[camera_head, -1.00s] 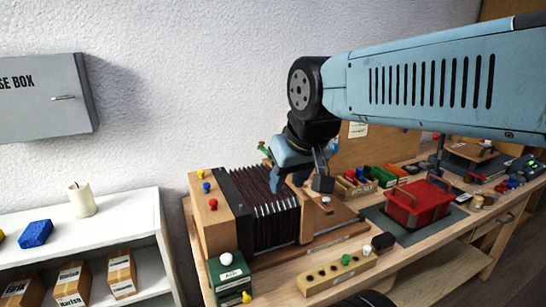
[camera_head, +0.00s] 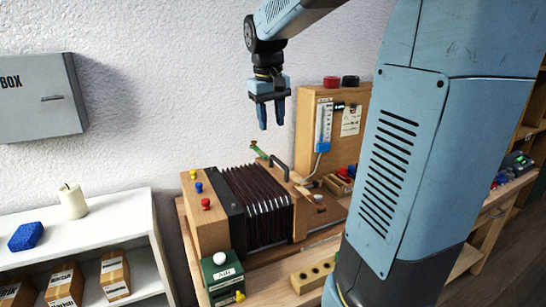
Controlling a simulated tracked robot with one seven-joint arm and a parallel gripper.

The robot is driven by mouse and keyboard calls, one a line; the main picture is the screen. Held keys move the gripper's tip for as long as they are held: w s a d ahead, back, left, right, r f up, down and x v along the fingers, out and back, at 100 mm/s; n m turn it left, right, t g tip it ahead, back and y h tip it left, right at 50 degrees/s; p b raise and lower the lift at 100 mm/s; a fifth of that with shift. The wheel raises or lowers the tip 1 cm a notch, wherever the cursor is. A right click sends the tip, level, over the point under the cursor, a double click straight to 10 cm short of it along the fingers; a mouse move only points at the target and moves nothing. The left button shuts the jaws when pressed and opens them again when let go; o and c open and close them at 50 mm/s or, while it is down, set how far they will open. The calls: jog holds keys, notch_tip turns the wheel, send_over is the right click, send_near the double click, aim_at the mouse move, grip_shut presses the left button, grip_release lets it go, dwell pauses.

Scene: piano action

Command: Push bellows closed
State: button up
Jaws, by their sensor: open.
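The bellows (camera_head: 258,205) has dark pleated folds, spread apart, between a wooden end block (camera_head: 206,215) with coloured knobs at left and a wooden board at right. A dark curved handle (camera_head: 279,167) stands on the right-hand board, at the back. My gripper (camera_head: 273,128) is above the bellows, pointing down, with its two blue fingers apart and nothing between them. It is clear of the bellows and the handle.
A green box (camera_head: 222,279) with a white knob stands in front of the bellows. A wooden panel with a gauge (camera_head: 324,127) rises behind, to the right. My arm hides much of the bench's right side. A white shelf (camera_head: 105,222) stands at left.

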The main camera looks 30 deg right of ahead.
jog(key=g, duration=0.1)
send_over(278, 160)
jog(key=a, duration=0.3)
jog(key=f, duration=0.1)
jog(key=shift+h, duration=0.4)
jog(key=d+f, duration=0.1)
jog(key=f, duration=0.8)
jog(key=d+f, duration=0.1)
jog(key=f, duration=0.3)
jog(key=shift+d+f, duration=0.3)
jog(key=shift+f, duration=0.05)
jog(key=shift+c, duration=0.2)
grip_shut()
